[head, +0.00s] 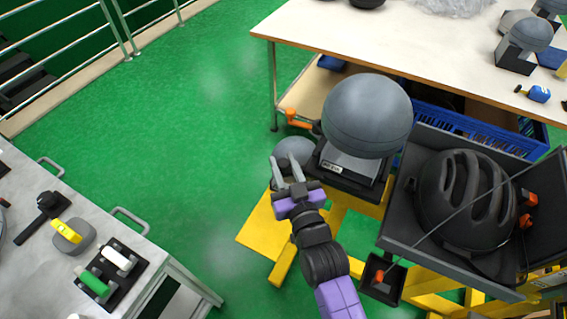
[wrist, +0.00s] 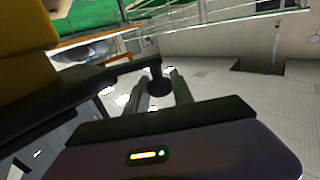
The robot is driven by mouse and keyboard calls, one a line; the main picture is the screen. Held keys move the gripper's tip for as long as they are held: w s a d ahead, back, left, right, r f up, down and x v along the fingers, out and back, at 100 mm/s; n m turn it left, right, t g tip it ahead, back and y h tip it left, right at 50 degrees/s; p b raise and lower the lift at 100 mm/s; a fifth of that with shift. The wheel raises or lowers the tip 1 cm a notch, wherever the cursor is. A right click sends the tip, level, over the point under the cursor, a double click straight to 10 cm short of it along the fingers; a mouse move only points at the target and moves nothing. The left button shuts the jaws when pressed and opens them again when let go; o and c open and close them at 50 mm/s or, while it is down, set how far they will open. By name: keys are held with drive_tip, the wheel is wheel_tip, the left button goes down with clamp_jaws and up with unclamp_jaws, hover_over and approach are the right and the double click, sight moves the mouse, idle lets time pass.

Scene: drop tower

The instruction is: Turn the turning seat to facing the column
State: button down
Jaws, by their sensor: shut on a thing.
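The turning seat looks to be the black block (head: 350,178) with a small white label, under a large grey ball (head: 367,115) in the head view. My gripper (head: 287,168) is at its left side, with purple and black links behind it. In the wrist view a short black knob (wrist: 157,82) on a dark arm stands between the two grey fingers of my gripper (wrist: 160,90), and the fingers are shut on it. How the knob joins the seat is hidden in the head view. I cannot make out the column for certain.
A black tray (head: 397,225) with a black helmet (head: 467,198) stands right of the seat, above a yellow frame (head: 262,232). A bench (head: 330,30) is behind, with a blue crate (head: 470,125) below. A grey worktop (head: 30,255) is at left. Green floor between is clear.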

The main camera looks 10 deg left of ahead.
drive_tip(key=shift+d+f+b, duration=0.2)
drive_tip(key=shift+f+b, duration=0.05)
drive_tip(key=shift+b, duration=0.7)
drive_tip(key=shift+w+d+r, duration=0.1)
